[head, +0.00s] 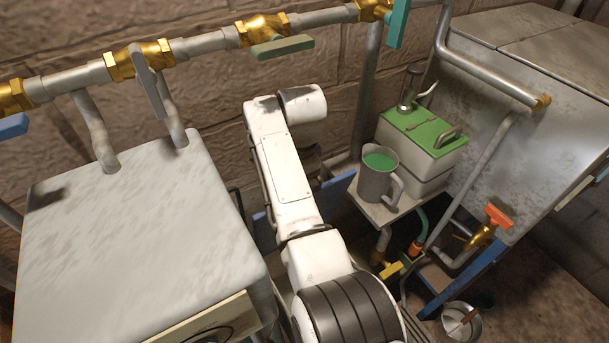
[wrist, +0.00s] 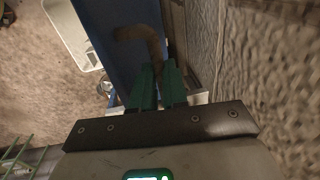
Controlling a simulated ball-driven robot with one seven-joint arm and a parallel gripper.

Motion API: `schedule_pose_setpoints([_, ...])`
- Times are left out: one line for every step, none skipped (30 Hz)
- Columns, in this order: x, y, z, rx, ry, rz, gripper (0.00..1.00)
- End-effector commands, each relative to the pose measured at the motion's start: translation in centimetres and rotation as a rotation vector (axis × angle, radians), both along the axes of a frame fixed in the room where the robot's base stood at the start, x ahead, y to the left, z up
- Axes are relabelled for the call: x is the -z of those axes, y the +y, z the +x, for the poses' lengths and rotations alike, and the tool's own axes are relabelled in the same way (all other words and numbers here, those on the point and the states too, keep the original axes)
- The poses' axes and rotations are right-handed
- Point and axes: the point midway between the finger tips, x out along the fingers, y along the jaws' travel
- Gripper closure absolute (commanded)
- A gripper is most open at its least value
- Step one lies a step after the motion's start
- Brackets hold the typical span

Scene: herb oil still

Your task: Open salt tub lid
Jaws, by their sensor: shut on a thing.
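In the wrist view my gripper (wrist: 159,70) has green fingers closed on a brown curved handle (wrist: 150,38). The handle lies against a blue panel (wrist: 108,18), and its near end is hidden between the fingers. This panel may be the salt tub lid; I cannot tell for sure. A pale shallow container (wrist: 74,32) shows beyond the panel's left edge, but I cannot tell if it is the salt tub. In the head view my white arm reaches down behind itself and hides the gripper. Parts of blue edges (head: 337,196) show beside the arm.
A rough stone wall (wrist: 285,75) is close on the right in the wrist view. In the head view a grey cabinet (head: 130,230) stands left. To the right are a mug (head: 374,185) with green liquid, a green-topped box (head: 425,128) and pipes with valves.

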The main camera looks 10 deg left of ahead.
Motion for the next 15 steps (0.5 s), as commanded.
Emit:
schedule_pose_setpoints([0.98, 0.06, -0.53, -0.003, 0.017, -0.002, 1.0])
schedule_pose_setpoints([0.99, 0.06, -0.53, -0.003, 0.017, -0.002, 1.0])
schedule_pose_setpoints([0.99, 0.06, -0.53, -0.003, 0.017, -0.002, 1.0])
schedule_pose_setpoints([0.99, 0.05, -0.53, -0.003, 0.017, -0.002, 1.0])
schedule_pose_setpoints([0.99, 0.04, -0.52, -0.003, 0.017, -0.002, 1.0])
schedule_pose_setpoints([0.99, 0.04, -0.52, -0.003, 0.017, -0.002, 1.0])
schedule_pose_setpoints([0.99, 0.03, -0.52, -0.003, 0.017, -0.002, 1.0])
schedule_pose_setpoints([0.99, 0.03, -0.52, -0.003, 0.017, -0.002, 1.0])
schedule_pose_setpoints([0.99, 0.02, -0.51, -0.003, 0.017, -0.002, 1.0])
schedule_pose_setpoints([0.99, 0.01, -0.52, -0.003, 0.017, -0.002, 0.86])
schedule_pose_setpoints([0.98, 0.02, -0.51, -0.003, 0.017, -0.002, 0.83])
schedule_pose_setpoints([0.93, 0.01, -0.48, -0.003, 0.017, -0.002, 0.79])
schedule_pose_setpoints([0.86, 0.0, -0.45, -0.003, 0.015, -0.002, 0.76])
schedule_pose_setpoints([0.79, 0.0, -0.4, -0.003, 0.014, -0.002, 0.73])
schedule_pose_setpoints([0.7, -0.01, -0.36, -0.002, 0.013, -0.002, 0.69])
